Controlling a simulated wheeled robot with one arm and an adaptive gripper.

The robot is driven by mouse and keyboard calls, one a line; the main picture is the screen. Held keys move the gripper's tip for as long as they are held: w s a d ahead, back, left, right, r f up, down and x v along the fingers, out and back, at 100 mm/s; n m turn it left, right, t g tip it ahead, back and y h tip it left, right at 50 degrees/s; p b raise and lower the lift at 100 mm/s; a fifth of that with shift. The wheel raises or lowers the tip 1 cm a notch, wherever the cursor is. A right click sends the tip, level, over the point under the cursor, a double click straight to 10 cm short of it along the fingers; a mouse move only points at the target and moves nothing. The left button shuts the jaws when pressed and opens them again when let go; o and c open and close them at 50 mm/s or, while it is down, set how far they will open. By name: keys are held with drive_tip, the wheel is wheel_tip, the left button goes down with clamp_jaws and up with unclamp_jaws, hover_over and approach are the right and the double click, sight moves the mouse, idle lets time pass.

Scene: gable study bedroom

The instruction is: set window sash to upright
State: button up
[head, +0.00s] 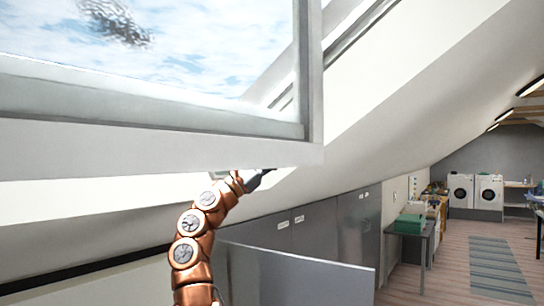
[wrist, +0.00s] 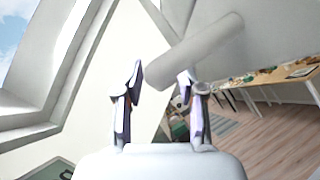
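The window sash (head: 160,142) fills the upper left of the head view, a pale frame around glass showing sky. It stands out from the slanted window frame (head: 345,45) in the sloping wall, so it is swung open; its exact angle is hard to tell. My gripper (head: 262,178) is just below the sash's lower edge, near its right corner, partly hidden by it. A pale round bar (wrist: 205,60), possibly the sash handle, crosses near the fingertips; contact cannot be told.
A grey panel (head: 295,275) stands near my arm, with grey cabinets (head: 315,230) along the low wall. A table with a green box (head: 410,224) and washing machines (head: 475,190) are farther right. The wooden floor (head: 440,285) there is open, with a striped rug (head: 498,265).

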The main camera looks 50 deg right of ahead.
drive_tip(key=shift+a+f, duration=0.1)
drive_tip(key=v, duration=1.2)
drive_tip(key=shift+g, duration=0.3)
